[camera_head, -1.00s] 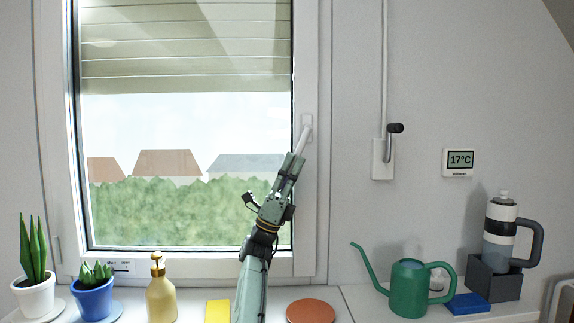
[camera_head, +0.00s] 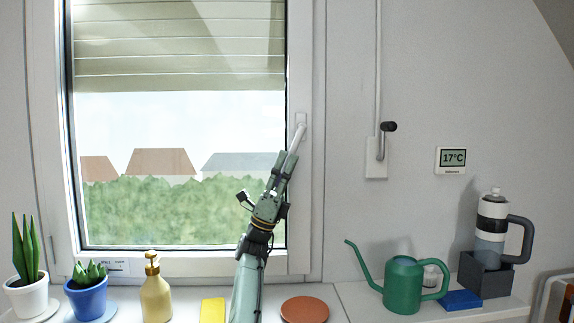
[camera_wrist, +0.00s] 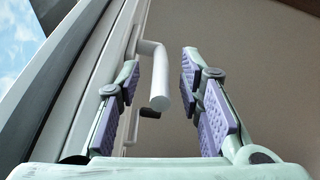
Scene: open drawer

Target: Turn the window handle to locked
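The white window handle (camera_head: 297,139) sits on the right side of the window frame. Its grip slants down and to the left from its pivot, close to vertical. My gripper (camera_head: 286,157) is at the handle's lower end, with its fingers spread. In the wrist view, the handle's bent white grip (camera_wrist: 157,75) shows between the two purple-padded fingers of my gripper (camera_wrist: 160,65), with gaps visible on both sides. The handle looks nearer the left finger. The gripper is open and holds nothing.
A crank (camera_head: 383,148) hangs on the wall right of the window. The sill holds a soap dispenser (camera_head: 156,290), two potted plants, a yellow block (camera_head: 212,310), a brown disc (camera_head: 304,310) and a green watering can (camera_head: 404,286). The air around the handle is free.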

